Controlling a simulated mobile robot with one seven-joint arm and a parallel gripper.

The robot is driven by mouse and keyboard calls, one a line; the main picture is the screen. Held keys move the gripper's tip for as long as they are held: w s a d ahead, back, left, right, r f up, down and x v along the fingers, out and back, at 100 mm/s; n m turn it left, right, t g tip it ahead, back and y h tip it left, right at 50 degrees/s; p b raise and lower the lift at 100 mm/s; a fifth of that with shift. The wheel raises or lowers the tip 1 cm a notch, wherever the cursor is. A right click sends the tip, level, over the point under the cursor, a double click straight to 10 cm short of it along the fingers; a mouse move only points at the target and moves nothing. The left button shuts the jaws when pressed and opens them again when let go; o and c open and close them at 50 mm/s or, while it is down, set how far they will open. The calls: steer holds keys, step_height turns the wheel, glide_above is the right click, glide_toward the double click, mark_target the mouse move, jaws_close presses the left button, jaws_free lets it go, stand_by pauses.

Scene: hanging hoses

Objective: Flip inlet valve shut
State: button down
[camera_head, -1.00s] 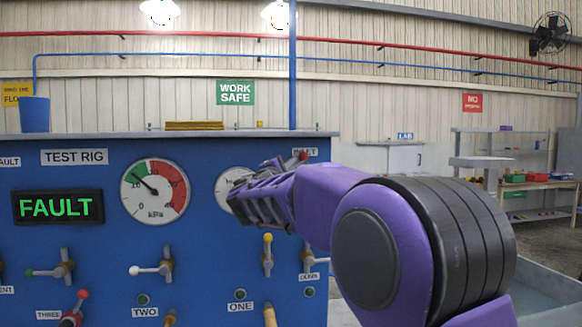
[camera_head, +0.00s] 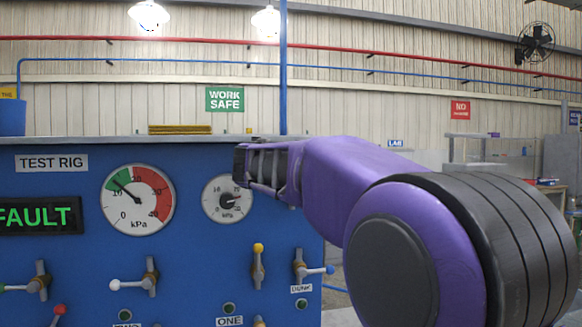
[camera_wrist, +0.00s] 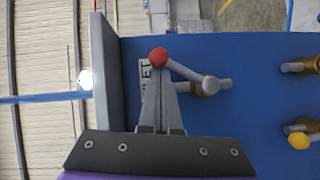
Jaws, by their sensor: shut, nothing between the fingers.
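The lever slants from the hub toward the panel's top edge. A partly covered label ending in "ET" is beside it. My gripper (camera_wrist: 160,76) is shut and empty, its tips at the red ball; I cannot tell whether they touch. In the head view my gripper (camera_head: 240,165) is near the panel's top edge, and the arm hides the inlet valve.
The blue test rig panel (camera_head: 190,237) carries a kPa gauge (camera_head: 138,198), a smaller gauge (camera_head: 227,199) and a FAULT display (camera_head: 38,216).

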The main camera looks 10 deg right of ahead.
steer(key=shift+d+f+m+g+y+p, duration=0.45)
steer(key=shift+d+m+y, duration=0.2)
steer(key=shift+d+m, duration=0.2)
steer(key=shift+d+f+m+g+y+p, duration=0.25)
steer(key=shift+d+f+m+y, duration=0.35)
steer(key=shift+d+m, duration=0.3)
steer(key=shift+d+f+m+g+y+p, duration=0.3)
steer(key=shift+d+f+m+y+p, duration=0.15)
steer(key=shift+d+m+y, duration=0.4)
steer(key=shift+a, duration=0.1)
steer(key=shift+s, duration=0.1)
